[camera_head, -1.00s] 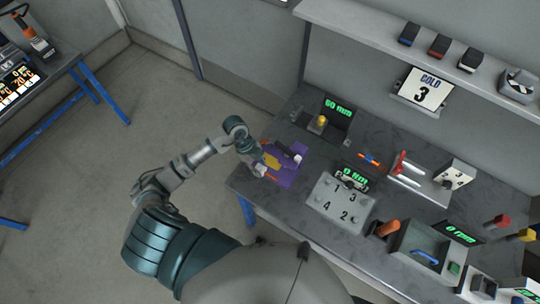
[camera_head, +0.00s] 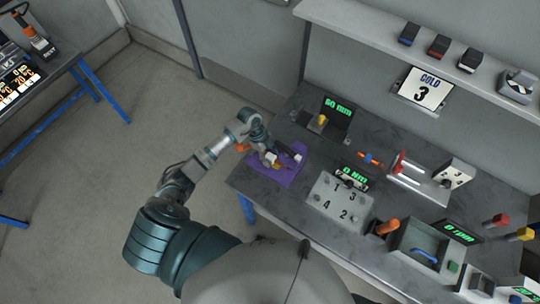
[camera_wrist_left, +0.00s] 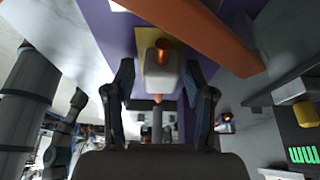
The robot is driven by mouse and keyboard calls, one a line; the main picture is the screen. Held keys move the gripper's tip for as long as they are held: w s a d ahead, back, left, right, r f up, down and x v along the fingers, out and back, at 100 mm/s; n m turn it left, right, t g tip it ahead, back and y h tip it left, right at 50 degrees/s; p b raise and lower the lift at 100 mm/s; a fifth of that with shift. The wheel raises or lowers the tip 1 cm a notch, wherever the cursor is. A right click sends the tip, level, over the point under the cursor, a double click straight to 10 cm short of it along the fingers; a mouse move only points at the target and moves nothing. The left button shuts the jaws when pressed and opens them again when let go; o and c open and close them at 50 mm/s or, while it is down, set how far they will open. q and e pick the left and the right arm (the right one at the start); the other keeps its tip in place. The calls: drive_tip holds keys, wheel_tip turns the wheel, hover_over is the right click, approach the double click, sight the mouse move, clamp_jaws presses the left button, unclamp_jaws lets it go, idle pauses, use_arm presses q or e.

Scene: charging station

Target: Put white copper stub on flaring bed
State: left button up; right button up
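The white stub (camera_wrist_left: 160,72) has a copper end pointing toward the camera and sits over a yellow patch in the left wrist view. In the head view a small white piece (camera_head: 271,158) shows at my left gripper (camera_head: 267,153) above the purple mat (camera_head: 285,178). The two dark fingers of my left gripper (camera_wrist_left: 160,88) stand on either side of the white stub, with narrow gaps seeming to show. I cannot tell for sure which fixture is the flaring bed; a metal fixture with pale rods and a red handle (camera_head: 401,163) stands right of centre. My right gripper is out of view.
An orange bar (camera_wrist_left: 205,35) crosses near the stub. A 60 mm display (camera_head: 338,108) stands behind the mat beside a yellow knob (camera_head: 321,120). A numbered plate (camera_head: 340,203) lies to the right. A shelf (camera_head: 400,40) overhangs the back.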

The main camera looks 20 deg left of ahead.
use_arm(q)
drive_tip(key=v, duration=1.2)
drive_tip(key=shift+b, duration=0.3)
